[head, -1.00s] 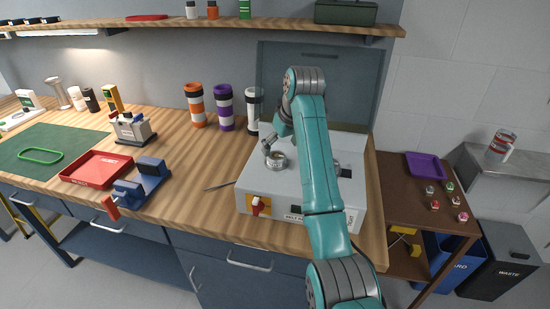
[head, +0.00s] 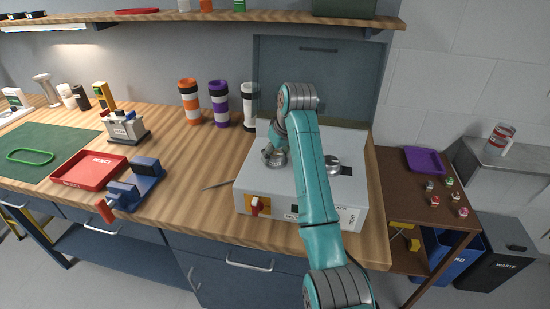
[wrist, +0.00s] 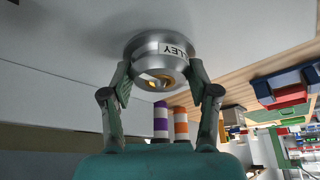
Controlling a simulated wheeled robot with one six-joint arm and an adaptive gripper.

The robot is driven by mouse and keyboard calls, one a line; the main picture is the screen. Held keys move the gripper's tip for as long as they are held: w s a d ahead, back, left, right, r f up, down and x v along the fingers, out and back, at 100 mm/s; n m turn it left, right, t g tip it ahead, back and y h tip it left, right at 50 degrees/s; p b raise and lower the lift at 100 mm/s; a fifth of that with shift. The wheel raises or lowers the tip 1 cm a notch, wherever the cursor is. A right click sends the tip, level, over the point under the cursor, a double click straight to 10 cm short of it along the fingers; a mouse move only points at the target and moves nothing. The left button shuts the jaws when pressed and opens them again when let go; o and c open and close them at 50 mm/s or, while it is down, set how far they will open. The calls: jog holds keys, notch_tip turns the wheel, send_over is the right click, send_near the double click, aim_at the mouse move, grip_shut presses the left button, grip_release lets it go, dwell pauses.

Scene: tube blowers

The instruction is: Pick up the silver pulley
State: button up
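The silver pulley (wrist: 160,55) is a round metal piece with a stepped rim, a gold-coloured centre and a label reading "LLEY". In the head view it (head: 277,159) sits on the left part of the top of a white box-shaped machine (head: 262,185). My gripper (wrist: 160,72) is open, with one finger at each side of the pulley, close to its rim. I cannot tell whether the fingers touch it. In the head view my gripper (head: 267,153) is at the pulley, partly hidden by my arm.
A second silver round part (head: 332,165) sits on the machine, right of my arm. A red tray (head: 90,168), a blue vise (head: 137,183) and a grey holder (head: 125,128) lie left on the bench. Orange (head: 190,101), purple (head: 220,103) and white (head: 250,105) tubes stand behind.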

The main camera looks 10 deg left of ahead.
jog(key=c, duration=0.4)
